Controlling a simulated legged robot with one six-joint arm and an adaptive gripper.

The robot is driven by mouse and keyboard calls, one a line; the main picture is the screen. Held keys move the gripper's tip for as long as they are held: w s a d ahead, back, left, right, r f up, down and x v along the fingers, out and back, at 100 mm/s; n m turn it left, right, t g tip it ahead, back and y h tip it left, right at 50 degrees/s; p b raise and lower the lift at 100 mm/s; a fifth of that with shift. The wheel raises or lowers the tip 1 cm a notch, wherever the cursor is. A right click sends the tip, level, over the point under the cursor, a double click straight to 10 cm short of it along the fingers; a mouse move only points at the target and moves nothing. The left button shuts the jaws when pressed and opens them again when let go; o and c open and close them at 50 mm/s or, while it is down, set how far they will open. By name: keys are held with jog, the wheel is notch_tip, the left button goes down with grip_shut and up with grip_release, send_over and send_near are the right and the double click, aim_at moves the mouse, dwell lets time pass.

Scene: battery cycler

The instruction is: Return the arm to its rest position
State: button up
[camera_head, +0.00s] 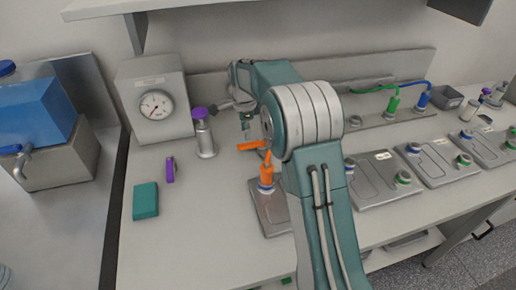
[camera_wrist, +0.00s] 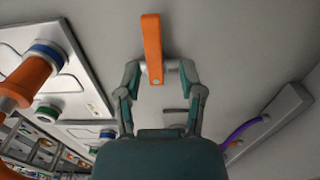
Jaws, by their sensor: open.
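My gripper (camera_wrist: 160,72) is open in the wrist view, its two fingers spread on either side of the near end of an orange bar (camera_wrist: 151,45). The fingers look apart from the bar; the height between them is hard to judge. In the head view my gripper (camera_head: 245,122) hangs at the end of my bent arm, above the bench and just over the orange bar (camera_head: 250,145). My arm's large joint hides part of the bench behind it.
An orange plug (camera_head: 266,178) stands upright on a grey plate (camera_head: 270,222) close by. A gauge box (camera_head: 155,103), a purple-topped cylinder (camera_head: 204,138), a purple piece (camera_head: 169,170) and a teal block (camera_head: 146,201) stand left. More plates (camera_head: 375,180) lie right. A shelf (camera_head: 100,8) overhangs.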

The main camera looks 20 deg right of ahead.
notch_tip(320, 180, up, 2)
dwell(0.5)
jog(key=shift+s+r, duration=0.2)
jog(key=shift+r, duration=0.15)
jog(key=s+r+n+t, duration=0.3)
jog(key=s+r+n, duration=0.75)
jog(key=s, duration=0.65)
jog(key=s+n+t, duration=0.2)
jog(key=s+n, duration=0.5)
jog(key=s, duration=1.2)
jog(key=shift+f+t, duration=0.3)
jog(key=shift+f, duration=0.15)
